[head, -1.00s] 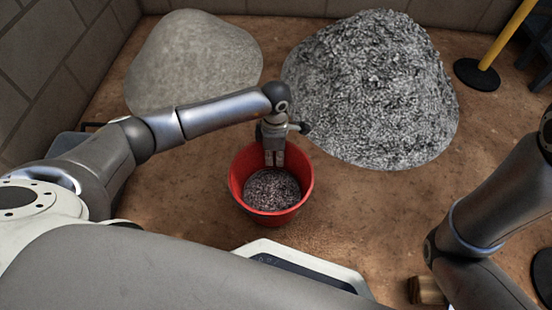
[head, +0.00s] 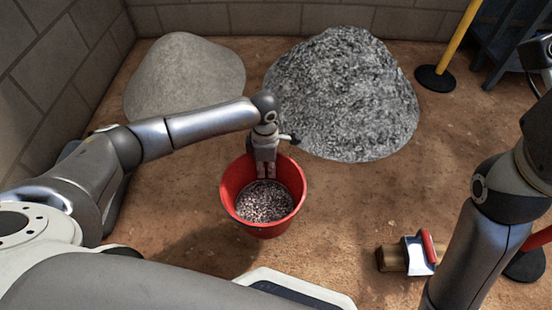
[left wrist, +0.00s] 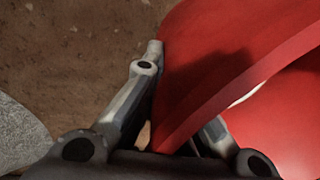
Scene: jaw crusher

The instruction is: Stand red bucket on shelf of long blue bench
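The red bucket (head: 229,207) is in the middle of the head view, upright, with grey gravel (head: 265,202) inside. My left gripper (head: 265,172) is at its far rim, pointing down. In the left wrist view the red bucket wall (left wrist: 215,75) passes between the two fingers, one outside and one inside, and the gripper is shut on it. A dark shadow lies on the floor at lower left of the bucket; whether its base is clear of the floor is hard to tell. I cannot identify the long blue bench.
A smooth pale heap (head: 184,78) and a rough grey gravel heap (head: 345,95) lie behind the bucket. A yellow post (head: 458,42) stands on a black base near a dark blue frame (head: 510,45). Block walls close the left and back.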

